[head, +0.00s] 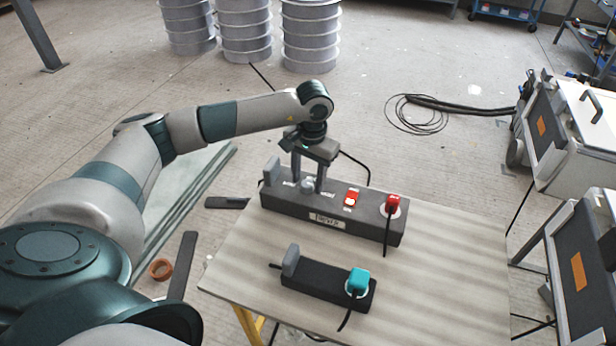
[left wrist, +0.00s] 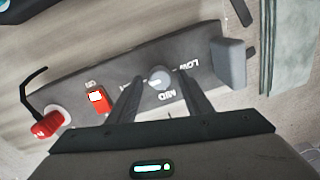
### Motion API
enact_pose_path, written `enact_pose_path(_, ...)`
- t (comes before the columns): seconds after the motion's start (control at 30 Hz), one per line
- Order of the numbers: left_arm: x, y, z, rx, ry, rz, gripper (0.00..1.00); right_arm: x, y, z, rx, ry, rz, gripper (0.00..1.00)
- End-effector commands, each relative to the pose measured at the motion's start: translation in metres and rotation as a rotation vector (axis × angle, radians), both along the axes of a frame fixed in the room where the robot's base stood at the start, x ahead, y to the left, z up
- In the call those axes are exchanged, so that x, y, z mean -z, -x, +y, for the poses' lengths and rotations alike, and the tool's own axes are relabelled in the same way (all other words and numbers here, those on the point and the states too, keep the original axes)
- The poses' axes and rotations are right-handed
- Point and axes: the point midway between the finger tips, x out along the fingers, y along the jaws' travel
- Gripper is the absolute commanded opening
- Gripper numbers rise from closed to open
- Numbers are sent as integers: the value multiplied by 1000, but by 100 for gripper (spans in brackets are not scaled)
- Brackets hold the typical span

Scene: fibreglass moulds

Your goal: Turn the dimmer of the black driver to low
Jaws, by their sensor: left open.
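The dark driver box (head: 330,208) lies at the back of the table, with a label on its front. Its grey round dimmer knob (head: 308,186) is on top, and it also shows in the left wrist view (left wrist: 160,77), with LOW and MID printed beside it. I cannot tell which mark the knob points to. My left gripper (head: 308,183) points down over the box, open. Its fingertips stand on either side of the knob, with gaps visible in the left wrist view (left wrist: 161,80). My right gripper is not in view.
The box also bears a grey upright block (left wrist: 229,63), a red switch (head: 351,198) and a red plug (head: 393,205). A smaller black box (head: 322,290) with a teal plug (head: 358,281) lies in front. The table's right side (head: 455,270) is clear.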

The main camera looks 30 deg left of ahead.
Motion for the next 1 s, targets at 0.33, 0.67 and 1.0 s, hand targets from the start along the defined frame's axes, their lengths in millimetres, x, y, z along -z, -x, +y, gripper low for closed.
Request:
enact_pose_path(0.33,2,0,0,0,-1,0,43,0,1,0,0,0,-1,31)
enact_pose_path(0.67,2,0,0,-2,-1,0,4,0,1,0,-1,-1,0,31)
enact_pose_path(1.0,3,-1,1,-73,-1,-2,4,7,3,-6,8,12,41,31)
